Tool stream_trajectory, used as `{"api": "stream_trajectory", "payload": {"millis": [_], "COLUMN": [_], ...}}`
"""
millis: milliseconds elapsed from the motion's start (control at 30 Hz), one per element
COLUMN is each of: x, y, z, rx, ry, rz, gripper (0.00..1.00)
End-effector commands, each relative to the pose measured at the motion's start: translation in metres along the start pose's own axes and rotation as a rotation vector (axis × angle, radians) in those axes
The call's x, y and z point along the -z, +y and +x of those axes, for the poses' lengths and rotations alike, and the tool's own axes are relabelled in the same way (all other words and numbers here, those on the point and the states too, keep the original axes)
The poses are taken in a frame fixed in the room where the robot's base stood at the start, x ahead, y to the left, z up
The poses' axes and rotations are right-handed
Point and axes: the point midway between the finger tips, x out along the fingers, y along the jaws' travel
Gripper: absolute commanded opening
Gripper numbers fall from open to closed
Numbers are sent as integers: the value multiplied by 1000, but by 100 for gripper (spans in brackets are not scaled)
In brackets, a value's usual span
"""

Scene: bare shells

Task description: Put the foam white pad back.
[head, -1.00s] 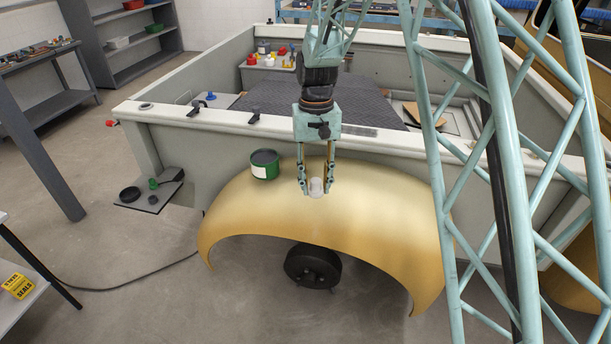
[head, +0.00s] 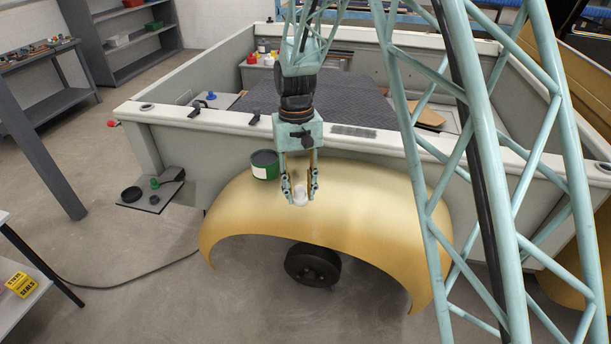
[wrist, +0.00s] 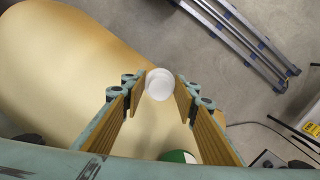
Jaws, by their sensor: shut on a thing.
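The foam white pad (head: 300,196) is a small round white piece between the fingers of my gripper (head: 300,194). In the wrist view the pad (wrist: 159,84) sits at the fingertips of my gripper (wrist: 160,88), which is shut on it. In the head view the gripper points down in front of the yellow curved fender, near its upper face. I cannot tell whether the pad touches the fender.
The yellow fender (head: 350,225) arches over a black wheel (head: 312,265). A green can with a white label (head: 265,165) stands on the fender just left of my gripper. The trailer wall is behind.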

Motion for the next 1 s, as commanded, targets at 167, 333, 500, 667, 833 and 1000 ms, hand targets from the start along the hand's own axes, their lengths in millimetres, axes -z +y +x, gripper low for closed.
{"api": "stream_trajectory", "payload": {"millis": [167, 333, 500, 667, 833, 1000], "x": [20, 45, 70, 92, 115, 134], "y": [8, 17, 25, 33, 41, 47], "z": [-1, -1, -2, -2, -2, -3], "rx": [0, 0, 0, 0, 0, 0], "ry": [0, 1, 1, 1, 1, 0], "rz": [2, 2, 1, 2, 1, 0], "gripper": [16, 16, 16, 16, 16, 16]}}
